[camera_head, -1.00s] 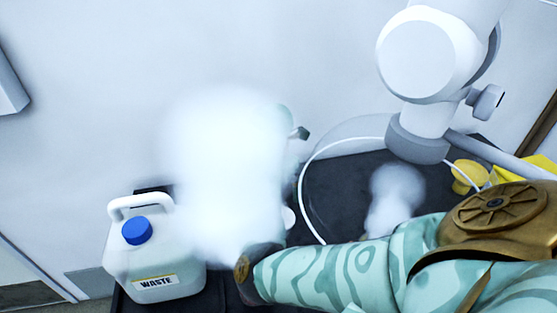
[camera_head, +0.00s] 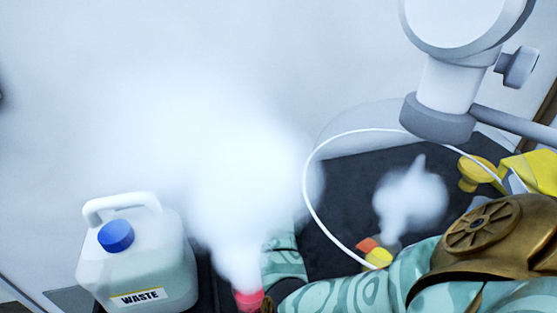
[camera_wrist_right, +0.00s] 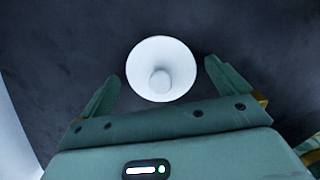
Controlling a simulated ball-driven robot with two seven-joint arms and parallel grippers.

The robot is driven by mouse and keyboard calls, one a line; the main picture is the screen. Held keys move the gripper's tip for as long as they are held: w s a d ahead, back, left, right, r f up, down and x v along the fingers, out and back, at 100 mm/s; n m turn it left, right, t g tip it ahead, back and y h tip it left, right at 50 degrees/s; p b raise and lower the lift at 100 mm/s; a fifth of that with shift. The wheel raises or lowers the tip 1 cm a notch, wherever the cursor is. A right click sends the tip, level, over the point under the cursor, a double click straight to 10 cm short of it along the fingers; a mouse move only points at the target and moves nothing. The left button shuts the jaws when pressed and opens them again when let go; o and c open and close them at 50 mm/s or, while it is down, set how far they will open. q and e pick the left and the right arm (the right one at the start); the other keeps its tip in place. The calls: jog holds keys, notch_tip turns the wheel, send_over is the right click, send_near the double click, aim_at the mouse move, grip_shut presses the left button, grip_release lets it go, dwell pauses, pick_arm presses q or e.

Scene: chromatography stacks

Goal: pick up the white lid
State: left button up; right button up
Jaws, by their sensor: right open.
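The white lid (camera_wrist_right: 165,52) is a round, shallow disc with a knob in its middle. It shows in the right wrist view, on or above a dark surface. My right gripper (camera_wrist_right: 160,73) is open, with one finger on each side of the lid and a gap to its rim on both sides. How far below the fingertips the lid lies is hard to tell. In the head view my patterned right arm (camera_head: 345,293) reaches in from the right; white vapour partly covers that area and I cannot make out the lid there. My left gripper is not in view.
A white waste jug (camera_head: 140,265) with a blue cap (camera_head: 116,236) stands at the left. Thick white vapour (camera_head: 235,170) hides the middle. A white tube (camera_head: 310,205) loops over the dark bench (camera_head: 340,180). A large microscope-like device (camera_head: 450,90) and yellow items (camera_head: 478,172) are at right.

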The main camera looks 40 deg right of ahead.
jog(key=c, duration=0.9)
jog(key=shift+r, duration=0.1)
